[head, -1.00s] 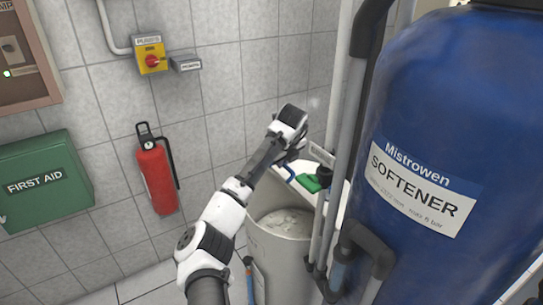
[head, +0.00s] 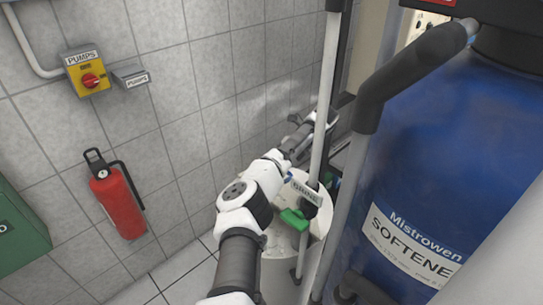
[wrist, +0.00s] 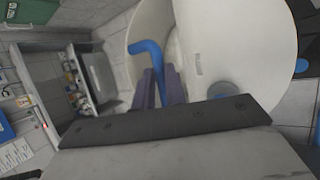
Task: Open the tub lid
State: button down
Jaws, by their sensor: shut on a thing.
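The pale tub (head: 277,280) stands beside the grey pipes, and light contents show in its open mouth. Its white lid (head: 319,217), labelled BRINE, appears tilted up over the mouth, partly hidden behind a pipe. In the wrist view, the lid's broad pale face (wrist: 240,45) fills the upper right. A blue handle (wrist: 147,50) runs down between my fingers. My gripper (wrist: 158,85) is shut on this blue handle. In the head view, my gripper is largely hidden behind my arm and the pipes.
Grey pipes (head: 325,100) and a green valve handle (head: 294,219) stand close in front of the tub. The blue softener tank (head: 450,150) is to the right. A red fire extinguisher (head: 118,202) and a yellow pump switch (head: 87,74) are on the tiled wall to the left.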

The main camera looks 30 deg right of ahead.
jog(key=shift+s+f, duration=0.1)
jog(key=shift+f, duration=0.45)
jog(key=c, duration=1.8)
grip_release()
jog(key=o, duration=0.3)
jog(key=shift+w+d, duration=0.15)
jog(key=shift+w, duration=0.05)
jog(key=shift+o, duration=0.2)
jog(key=v, duration=1.2)
jog(key=shift+d+r, duration=0.1)
